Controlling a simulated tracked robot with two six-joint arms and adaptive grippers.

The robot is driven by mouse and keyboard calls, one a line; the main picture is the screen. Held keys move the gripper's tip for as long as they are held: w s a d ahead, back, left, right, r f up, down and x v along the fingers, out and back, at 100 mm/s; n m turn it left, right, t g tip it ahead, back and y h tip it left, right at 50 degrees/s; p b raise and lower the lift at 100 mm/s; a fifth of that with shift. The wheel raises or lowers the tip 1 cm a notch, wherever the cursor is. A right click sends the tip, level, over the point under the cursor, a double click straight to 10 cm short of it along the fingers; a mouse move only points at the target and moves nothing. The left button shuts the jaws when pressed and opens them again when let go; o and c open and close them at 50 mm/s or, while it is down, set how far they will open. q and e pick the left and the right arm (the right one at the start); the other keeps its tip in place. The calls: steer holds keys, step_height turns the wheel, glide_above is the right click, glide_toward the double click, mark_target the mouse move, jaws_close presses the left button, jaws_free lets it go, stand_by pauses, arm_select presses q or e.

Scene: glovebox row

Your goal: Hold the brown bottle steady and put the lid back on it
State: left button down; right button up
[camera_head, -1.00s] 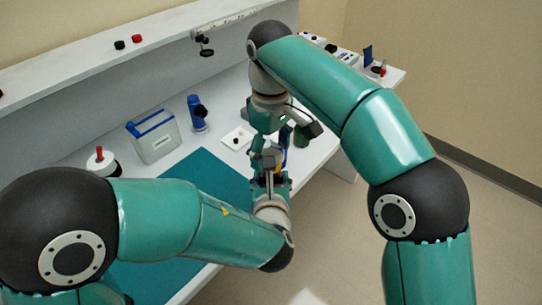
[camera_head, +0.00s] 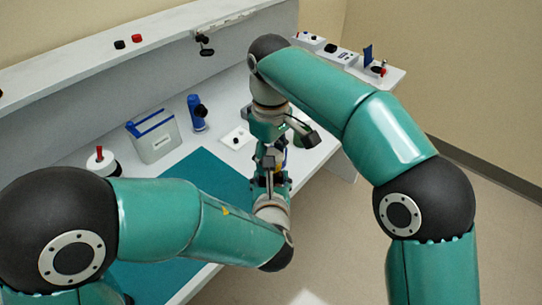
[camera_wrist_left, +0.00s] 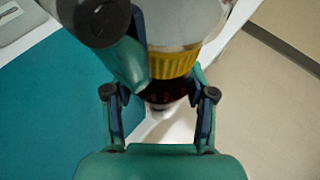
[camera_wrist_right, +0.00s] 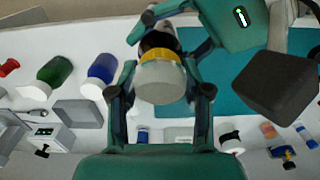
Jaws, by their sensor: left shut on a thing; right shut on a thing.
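The brown bottle (camera_wrist_left: 165,92) is dark and sits between the fingers of my left gripper (camera_wrist_left: 160,104), which is shut on it. A white lid (camera_wrist_right: 160,84) sits between the fingers of my right gripper (camera_wrist_right: 160,95), which is shut on it. A yellow band (camera_wrist_left: 172,63) shows between the white lid and the dark bottle in both wrist views. The lid lines up with the bottle and looks to be against it, but I cannot tell if it is seated. In the head view the two grippers meet tip to tip and mostly hide both things.
A teal mat (camera_head: 210,175) covers the table's front. A clear box with a blue lid (camera_head: 152,135), a blue device (camera_head: 197,113) and a white plate (camera_head: 237,138) stand behind. Green (camera_wrist_right: 55,72) and blue (camera_wrist_right: 103,68) bottles show in the right wrist view.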

steer(key=o, duration=1.4)
steer(key=shift+r, duration=0.1)
steer(key=shift+r, duration=3.6)
